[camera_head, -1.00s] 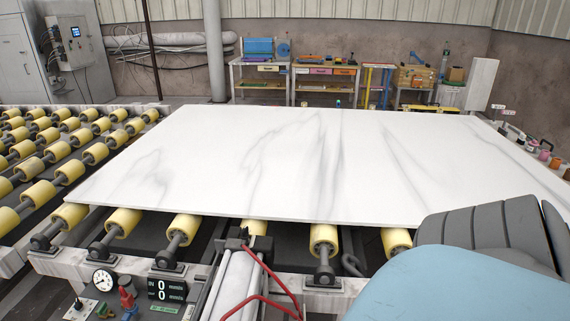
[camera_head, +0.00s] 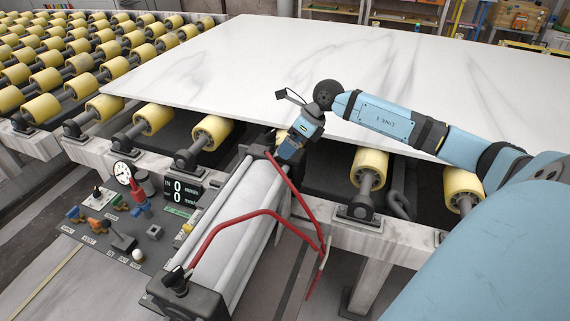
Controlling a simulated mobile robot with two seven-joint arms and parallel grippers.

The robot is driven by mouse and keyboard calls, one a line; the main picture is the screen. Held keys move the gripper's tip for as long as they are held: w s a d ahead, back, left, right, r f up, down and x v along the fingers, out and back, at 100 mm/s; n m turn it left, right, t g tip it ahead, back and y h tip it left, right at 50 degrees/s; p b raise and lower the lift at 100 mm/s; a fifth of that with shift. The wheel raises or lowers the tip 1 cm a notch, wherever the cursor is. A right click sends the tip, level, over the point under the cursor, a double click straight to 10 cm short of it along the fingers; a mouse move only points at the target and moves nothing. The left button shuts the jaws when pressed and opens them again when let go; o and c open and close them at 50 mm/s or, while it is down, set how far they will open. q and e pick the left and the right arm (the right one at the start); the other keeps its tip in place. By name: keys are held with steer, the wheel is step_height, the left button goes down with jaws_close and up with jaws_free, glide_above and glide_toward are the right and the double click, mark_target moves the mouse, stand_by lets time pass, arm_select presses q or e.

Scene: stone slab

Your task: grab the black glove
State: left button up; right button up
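I cannot make out a black glove in this view. My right arm comes in from the right over the white stone slab (camera_head: 380,65), and its wrist bends down at the slab's front edge. My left gripper is not in view.
A control panel (camera_head: 105,220) with knobs, a gauge and a display (camera_head: 181,191) is at the lower left. Yellow rollers (camera_head: 154,119) run below the slab and to the left.

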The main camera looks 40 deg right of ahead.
mark_target(298, 160)
steer(key=d+h, duration=0.1)
steer(key=d+r, duration=0.1)
steer(key=d, duration=0.1)
steer(key=w+d+h, duration=0.1)
steer(key=d, duration=0.1)
steer(key=shift+d+r+h+b, duration=0.2)
steer(key=shift+d+h+b, duration=0.05)
steer(key=shift+h+b, duration=0.05)
steer(key=shift+w+d+f, duration=0.1)
steer(key=shift+d+f, duration=0.05)
steer(key=shift+f, duration=0.05)
steer(key=x, duration=0.7)
steer(key=shift+f, duration=0.3)
steer(key=x, duration=0.5)
steer(key=shift+f+b, duration=0.15)
steer(key=shift+b, duration=0.15)
steer(key=c, duration=0.8)
steer(key=shift+o, duration=0.2)
steer(key=shift+d, duration=0.1)
